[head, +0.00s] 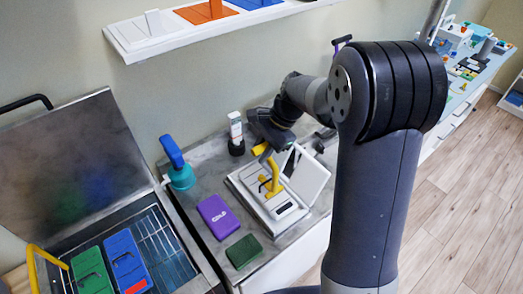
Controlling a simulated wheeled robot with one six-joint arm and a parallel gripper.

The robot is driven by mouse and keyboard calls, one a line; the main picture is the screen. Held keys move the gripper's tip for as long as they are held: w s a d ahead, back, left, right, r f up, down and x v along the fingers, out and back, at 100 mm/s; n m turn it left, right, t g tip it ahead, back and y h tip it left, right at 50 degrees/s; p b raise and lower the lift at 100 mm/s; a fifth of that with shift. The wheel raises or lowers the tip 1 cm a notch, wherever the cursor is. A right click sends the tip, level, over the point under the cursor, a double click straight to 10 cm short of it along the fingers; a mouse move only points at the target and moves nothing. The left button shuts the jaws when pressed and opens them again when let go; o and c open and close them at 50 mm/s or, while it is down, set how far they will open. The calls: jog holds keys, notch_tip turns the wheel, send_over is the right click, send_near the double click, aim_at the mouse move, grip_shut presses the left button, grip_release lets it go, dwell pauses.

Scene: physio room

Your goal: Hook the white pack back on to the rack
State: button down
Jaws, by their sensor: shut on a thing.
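My gripper (281,152) is at the end of my dark arm, over the counter in the middle of the picture. It is shut on what looks like the white pack (314,178), a flat white slab, held tilted. The fingers and the grip itself are small and partly hidden. The wire rack (178,262) is in the open metal tank at the lower left, well to the left of my gripper. A green pack (91,272) and a blue pack (126,261) are at the rack's left side. Bare wires show to the right of them.
A white device (278,210) with yellow parts (270,180) lies under my gripper. The tank's raised lid (75,150) is behind the rack. A wall shelf (130,45) is above.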

jog(key=shift+r, duration=2.45)
jog(key=s+a, duration=0.5)
jog(key=a, duration=0.6)
jog(key=s+a, duration=0.4)
jog(key=a, duration=0.8)
jog(key=s+a, duration=0.5)
jog(key=a, duration=0.7)
jog(key=shift+s, duration=0.35)
jog(key=shift+f, duration=0.1)
jog(key=shift+f+b, duration=1.4)
jog(key=shift+f, duration=1.1)
